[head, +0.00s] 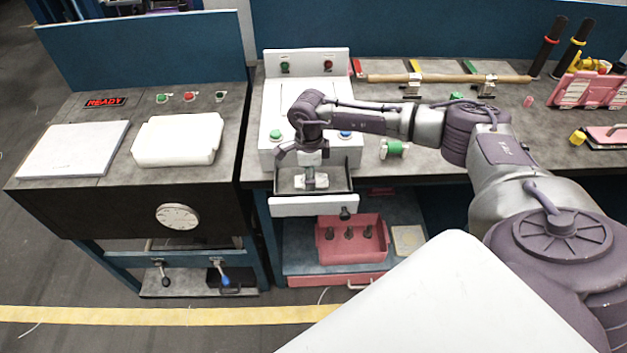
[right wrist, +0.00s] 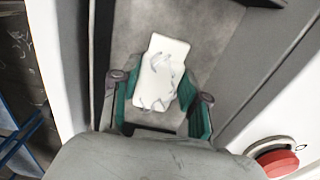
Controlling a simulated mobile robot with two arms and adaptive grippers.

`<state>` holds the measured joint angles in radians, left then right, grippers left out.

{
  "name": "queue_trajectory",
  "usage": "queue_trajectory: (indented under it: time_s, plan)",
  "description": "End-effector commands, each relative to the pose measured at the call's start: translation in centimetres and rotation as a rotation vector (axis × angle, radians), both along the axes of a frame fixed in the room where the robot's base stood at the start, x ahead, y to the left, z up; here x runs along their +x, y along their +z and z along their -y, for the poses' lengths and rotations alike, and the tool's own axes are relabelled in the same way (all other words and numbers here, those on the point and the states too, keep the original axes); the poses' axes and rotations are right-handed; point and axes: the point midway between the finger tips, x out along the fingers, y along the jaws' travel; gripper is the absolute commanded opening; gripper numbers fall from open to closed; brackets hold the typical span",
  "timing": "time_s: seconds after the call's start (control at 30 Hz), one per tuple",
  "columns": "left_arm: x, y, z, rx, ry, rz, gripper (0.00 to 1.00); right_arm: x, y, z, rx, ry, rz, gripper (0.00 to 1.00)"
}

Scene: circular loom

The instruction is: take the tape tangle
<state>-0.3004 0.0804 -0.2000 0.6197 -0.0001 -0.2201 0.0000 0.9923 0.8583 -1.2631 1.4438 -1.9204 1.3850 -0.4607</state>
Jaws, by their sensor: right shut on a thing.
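The tape tangle (right wrist: 160,85) shows in the right wrist view as thin grey-white loops against a white block (right wrist: 168,50), between the two green-padded fingers. In the head view the white block (head: 312,182) shows in the open drawer (head: 314,206) under the white machine; the loops are too small to make out there. My right gripper (head: 304,154) points down over the drawer and is shut on the tangle. The exact contact of the fingers is hard to see. My left gripper is not in view.
The white machine (head: 308,62) has several coloured buttons. A green spool (head: 394,149) stands on the bench to its right. Below the drawer a pink tray (head: 352,240) sits on a shelf. A red button (right wrist: 277,163) shows close by in the right wrist view.

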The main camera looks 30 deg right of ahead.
Motion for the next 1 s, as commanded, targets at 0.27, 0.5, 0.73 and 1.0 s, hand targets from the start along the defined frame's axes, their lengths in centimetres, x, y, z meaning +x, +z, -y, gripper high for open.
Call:
queue_trajectory:
  time_s: [0.27, 0.5, 0.73, 1.0]
  plan:
    - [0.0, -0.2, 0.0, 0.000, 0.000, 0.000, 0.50, 0.0, 0.2, 0.0, 0.000, 0.000, 0.001, 0.21]
    - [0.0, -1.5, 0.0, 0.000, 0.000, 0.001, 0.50, 0.1, 2.5, 0.0, 0.000, 0.001, 0.005, 0.21]
    - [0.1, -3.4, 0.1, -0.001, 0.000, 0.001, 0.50, -3.0, 5.9, 2.4, -0.002, -0.002, 0.002, 0.21]
    - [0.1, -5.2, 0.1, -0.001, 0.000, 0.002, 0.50, -7.6, 9.3, 5.4, -0.002, -0.002, 0.002, 0.21]
